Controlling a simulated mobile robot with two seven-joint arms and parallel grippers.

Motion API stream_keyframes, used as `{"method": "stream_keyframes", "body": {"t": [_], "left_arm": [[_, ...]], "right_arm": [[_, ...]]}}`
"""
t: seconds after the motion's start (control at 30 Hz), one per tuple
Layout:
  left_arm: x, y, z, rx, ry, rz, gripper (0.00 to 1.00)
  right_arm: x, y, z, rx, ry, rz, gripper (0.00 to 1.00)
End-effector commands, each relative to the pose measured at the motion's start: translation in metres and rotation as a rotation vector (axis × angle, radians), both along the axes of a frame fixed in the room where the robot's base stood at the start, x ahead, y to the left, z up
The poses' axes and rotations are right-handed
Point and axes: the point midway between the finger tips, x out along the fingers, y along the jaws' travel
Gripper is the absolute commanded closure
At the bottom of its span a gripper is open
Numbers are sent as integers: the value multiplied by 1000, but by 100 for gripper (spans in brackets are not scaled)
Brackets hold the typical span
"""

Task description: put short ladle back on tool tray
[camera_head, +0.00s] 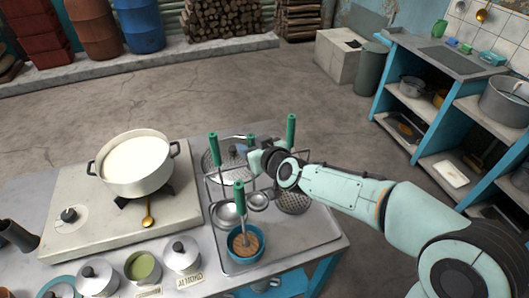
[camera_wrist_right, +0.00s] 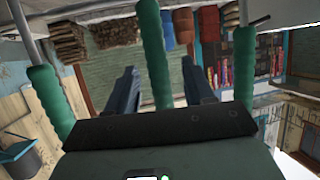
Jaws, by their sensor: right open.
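The tool tray (camera_head: 318,236) lies on the right of the worktop, with a wire rack holding green-handled tools upright. A ladle bowl (camera_head: 228,214) and a smaller, short-ladle-like bowl (camera_head: 258,201) hang low in the rack; which handle belongs to each is unclear. My right gripper (camera_head: 243,150) is at the rack's back, among the handles. In the right wrist view its jaws (camera_wrist_right: 160,88) are apart, with a green handle (camera_wrist_right: 154,55) showing between them; contact cannot be told. My left gripper is not seen.
Other green handles flank the jaws in the wrist view, one at left (camera_wrist_right: 48,100) and one at right (camera_wrist_right: 245,65). A teal bowl (camera_head: 232,249) stands at the tray's front. A pot of milk (camera_head: 135,178) sits on the stove; lidded pots line the front edge.

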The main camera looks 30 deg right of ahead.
Motion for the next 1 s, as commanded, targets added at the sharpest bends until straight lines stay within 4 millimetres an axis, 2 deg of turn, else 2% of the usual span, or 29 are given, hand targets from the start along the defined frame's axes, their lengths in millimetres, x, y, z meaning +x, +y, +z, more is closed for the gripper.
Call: {"method": "stream_keyframes", "body": {"t": [0.3, 0.5, 0.67, 1.0], "left_arm": [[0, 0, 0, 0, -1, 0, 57], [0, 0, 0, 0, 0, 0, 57], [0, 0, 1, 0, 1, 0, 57], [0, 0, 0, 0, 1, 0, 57]], "right_arm": [[-62, 1, 27, -2, -4, -4, 47], [-86, 2, 36, -2, -2, -1, 47], [-93, 3, 38, -1, 0, -2, 47], [-93, 3, 38, 0, 0, -1, 47]]}}
